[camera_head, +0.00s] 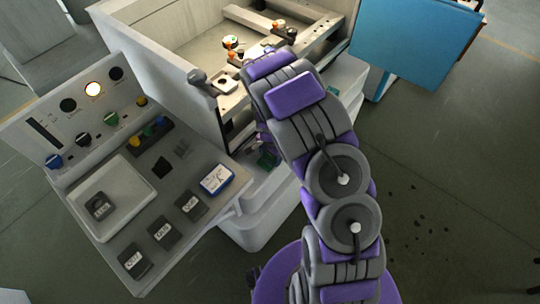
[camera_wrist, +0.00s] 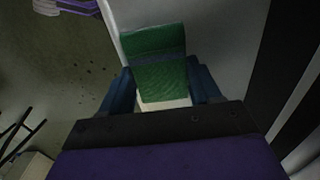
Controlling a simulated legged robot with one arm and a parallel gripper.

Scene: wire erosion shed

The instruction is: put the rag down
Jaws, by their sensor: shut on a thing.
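The green rag (camera_wrist: 160,62) is in the middle of the wrist view, between the two blue fingers of my gripper (camera_wrist: 163,88). My gripper is shut on it. The rag has a thin bluish stripe across it. In the head view a small piece of green (camera_head: 267,159) shows beside my arm, low by the machine's front. Most of my gripper is hidden behind my arm there. I cannot tell from these views whether the rag touches a surface below.
A grey control console (camera_head: 150,215) with knobs, a white tray (camera_head: 112,200), several dark labelled blocks and a blue-white box (camera_head: 216,180) stands at left. The machine's open tank (camera_head: 180,62) is behind. A blue panel (camera_head: 412,40) is at back right. Spotted floor at right is clear.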

